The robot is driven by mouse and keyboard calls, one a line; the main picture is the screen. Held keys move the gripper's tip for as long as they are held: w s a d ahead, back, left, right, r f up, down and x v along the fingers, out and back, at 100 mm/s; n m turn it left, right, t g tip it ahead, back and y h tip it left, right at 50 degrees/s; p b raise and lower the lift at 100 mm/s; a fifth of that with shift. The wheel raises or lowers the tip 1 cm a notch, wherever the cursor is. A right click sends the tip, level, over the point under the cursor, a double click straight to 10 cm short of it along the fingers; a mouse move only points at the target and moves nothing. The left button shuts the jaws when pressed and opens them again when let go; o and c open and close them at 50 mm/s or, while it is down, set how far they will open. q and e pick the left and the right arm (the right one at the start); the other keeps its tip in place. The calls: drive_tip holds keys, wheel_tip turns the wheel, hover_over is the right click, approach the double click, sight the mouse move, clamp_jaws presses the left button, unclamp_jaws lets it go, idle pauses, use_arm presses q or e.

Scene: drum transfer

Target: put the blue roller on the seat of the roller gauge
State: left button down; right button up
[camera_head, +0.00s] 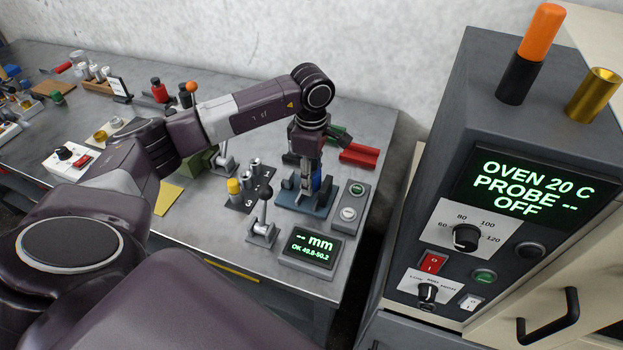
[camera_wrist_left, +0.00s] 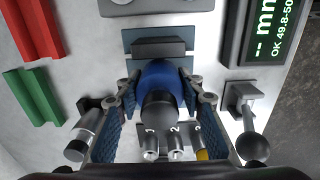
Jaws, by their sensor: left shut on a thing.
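The blue roller (camera_wrist_left: 160,78), with a dark grey end, is between the fingers of my left gripper (camera_wrist_left: 160,108), which is shut on it. In the head view the gripper (camera_head: 311,172) points down over the roller gauge (camera_head: 300,203), and a sliver of the roller (camera_head: 316,183) shows there. In the left wrist view the gauge's blue-grey base and dark block (camera_wrist_left: 158,47) lie just beyond the roller. The seat is hidden, so I cannot tell whether the roller touches it. The gauge display (camera_head: 311,248) reads "-- mm, OK 49.8-50.2". My right gripper is out of view.
A numbered rack (camera_head: 250,190) with grey rollers and a yellow-topped one stands left of the gauge. A ball-topped lever (camera_head: 263,222) stands in front. A button box (camera_head: 350,207) is close on the right. Red (camera_head: 359,154) and green blocks lie behind. The oven (camera_head: 480,180) stands farther right.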

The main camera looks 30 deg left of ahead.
use_arm(q)
drive_tip(key=shift+f, duration=1.05)
drive_tip(key=c, duration=1.3)
unclamp_jaws()
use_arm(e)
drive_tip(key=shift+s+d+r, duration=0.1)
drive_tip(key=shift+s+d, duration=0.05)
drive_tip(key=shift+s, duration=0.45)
use_arm(q)
drive_tip(key=shift+r, duration=0.1)
